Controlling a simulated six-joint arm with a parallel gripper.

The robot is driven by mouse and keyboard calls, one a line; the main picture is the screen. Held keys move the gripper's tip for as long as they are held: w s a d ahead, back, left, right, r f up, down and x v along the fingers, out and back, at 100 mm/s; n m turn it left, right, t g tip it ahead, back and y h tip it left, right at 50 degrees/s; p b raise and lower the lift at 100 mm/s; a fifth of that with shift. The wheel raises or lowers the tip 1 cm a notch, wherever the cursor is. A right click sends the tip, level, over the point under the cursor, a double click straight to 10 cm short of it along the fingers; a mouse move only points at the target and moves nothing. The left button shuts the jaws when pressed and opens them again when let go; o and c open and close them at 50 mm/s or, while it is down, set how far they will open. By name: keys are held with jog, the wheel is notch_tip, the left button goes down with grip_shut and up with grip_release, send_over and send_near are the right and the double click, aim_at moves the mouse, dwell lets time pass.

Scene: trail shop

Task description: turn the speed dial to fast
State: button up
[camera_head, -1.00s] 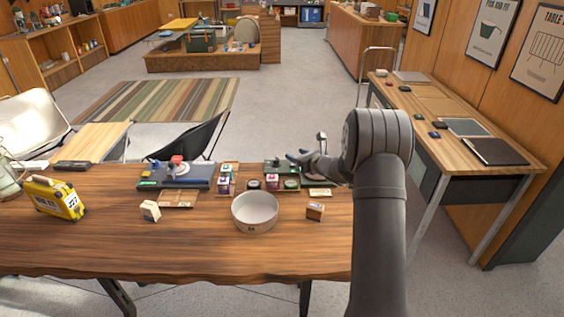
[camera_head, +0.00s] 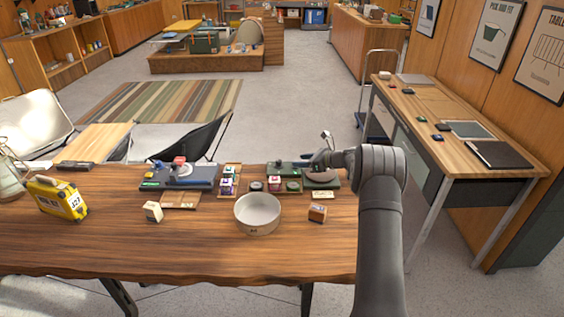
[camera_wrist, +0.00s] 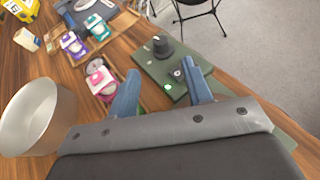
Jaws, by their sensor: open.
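In the wrist view a dark green control box (camera_wrist: 150,66) lies on the wooden table. A black round knob (camera_wrist: 162,47), which looks like the speed dial, stands on its far end. A small metal switch or knob (camera_wrist: 178,73) and a lit green lamp (camera_wrist: 168,87) are nearer. My gripper (camera_wrist: 162,71) is open and empty, its blue fingers apart above the box, with the black knob just beyond the fingertips. The dial's setting is too small to read. In the head view my gripper (camera_head: 314,161) is over the green box (camera_head: 276,169), hiding part of it.
A white bowl (camera_head: 257,226) stands left of the box, close to my gripper in the wrist view. Small colored items (camera_wrist: 73,44) sit in a wooden tray. The front of the table is mostly clear.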

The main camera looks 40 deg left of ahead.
aim_at(279, 161)
jog(key=x, duration=1)
jog(key=shift+a+f, duration=0.15)
jog(key=shift+a, duration=0.1)
jog(key=c, duration=1)
